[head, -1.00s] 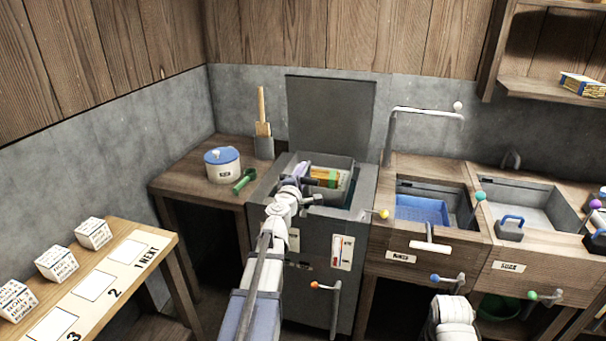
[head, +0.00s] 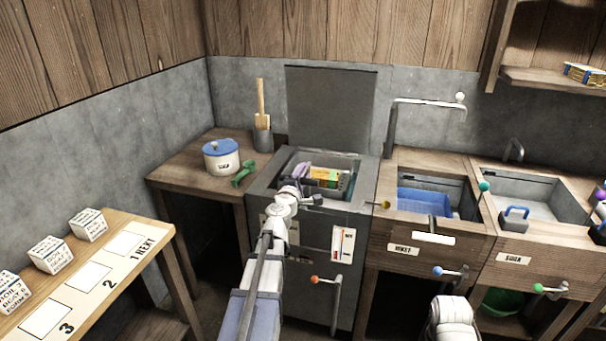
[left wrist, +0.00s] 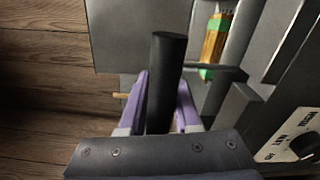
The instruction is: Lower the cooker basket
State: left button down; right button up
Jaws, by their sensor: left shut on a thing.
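The dark grey cooker (head: 300,240) stands at the back wall with its lid (head: 331,105) upright. Its grey basket (head: 346,184) sits in the opening, holding an orange and green bundle (head: 325,176). The bundle also shows in the left wrist view (left wrist: 214,45). My left gripper (head: 301,171) reaches over the cooker's front left, its purple fingers shut on the basket's dark handle (left wrist: 167,80). In the head view the handle is hidden. My right gripper is out of view.
A wooden counter at left holds a blue-lidded pot (head: 221,157) and a green scoop (head: 243,174). A blue-lined sink (head: 424,202) is right of the cooker. Small levers stick out in front, one with an orange knob (head: 315,279). A numbered table (head: 95,275) with white blocks stands at left.

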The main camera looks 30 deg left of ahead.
pick_arm(q)
notch_tip(320, 180, down, 9)
jog(key=b, duration=0.8)
jog(key=shift+f, duration=0.15)
jog(key=c, duration=0.7)
grip_release()
jog(key=shift+c, duration=0.2)
